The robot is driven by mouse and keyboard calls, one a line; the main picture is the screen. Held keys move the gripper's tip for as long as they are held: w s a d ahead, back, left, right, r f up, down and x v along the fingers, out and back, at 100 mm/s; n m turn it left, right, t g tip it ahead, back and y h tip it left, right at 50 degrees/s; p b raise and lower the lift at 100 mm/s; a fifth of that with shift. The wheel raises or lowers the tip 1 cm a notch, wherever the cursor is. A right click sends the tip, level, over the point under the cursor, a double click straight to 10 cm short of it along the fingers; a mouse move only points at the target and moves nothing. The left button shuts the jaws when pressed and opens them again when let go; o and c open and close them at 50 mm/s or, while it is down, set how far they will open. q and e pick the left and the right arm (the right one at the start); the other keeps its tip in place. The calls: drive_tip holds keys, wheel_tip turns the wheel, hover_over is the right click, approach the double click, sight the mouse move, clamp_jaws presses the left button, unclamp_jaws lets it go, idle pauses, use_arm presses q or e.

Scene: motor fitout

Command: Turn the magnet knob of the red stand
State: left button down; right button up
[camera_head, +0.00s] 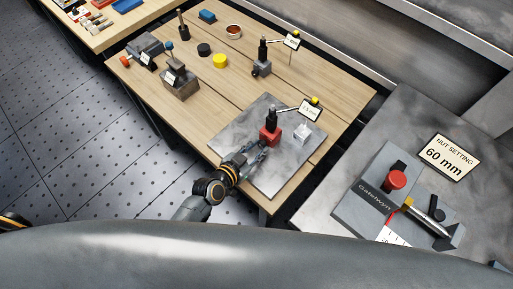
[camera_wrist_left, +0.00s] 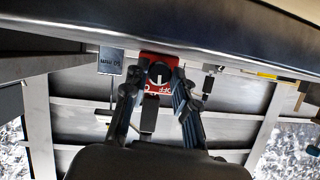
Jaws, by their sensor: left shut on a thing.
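The red stand (camera_head: 270,134) is a small red block with a black post, standing on a grey metal plate (camera_head: 290,171) on the wooden table. An arm with a yellow-tipped end and a small white label (camera_head: 310,110) is on its post. My left gripper (camera_head: 258,148) reaches in from the lower left to the front of the red block. In the left wrist view the red block (camera_wrist_left: 160,90) sits between the two fingertips, with a round dark knob (camera_wrist_left: 158,69) on its face. The fingers are closed on the knob. My right gripper is not in view.
A grey stand (camera_head: 262,68) is farther back. A side bench holds a fixture with a red knob (camera_head: 396,177).

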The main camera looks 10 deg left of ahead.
use_arm(q)
drive_tip(key=shift+w+a+f+n+g+h+b, duration=0.1)
drive_tip(key=shift+f+n+g+h+b, duration=0.15)
drive_tip(key=shift+n+b, duration=0.3)
drive_tip(key=shift+n+g+h+b, duration=0.15)
drive_tip(key=shift+n+h+b, duration=0.2)
drive_tip(key=shift+b, duration=0.65)
drive_tip(key=shift+r+n+h, duration=0.2)
drive_tip(key=shift+n+h, duration=0.1)
drive_tip(key=shift+n, duration=0.2)
drive_tip(key=c, duration=1.1)
unclamp_jaws()
drive_tip(key=shift+o, duration=0.2)
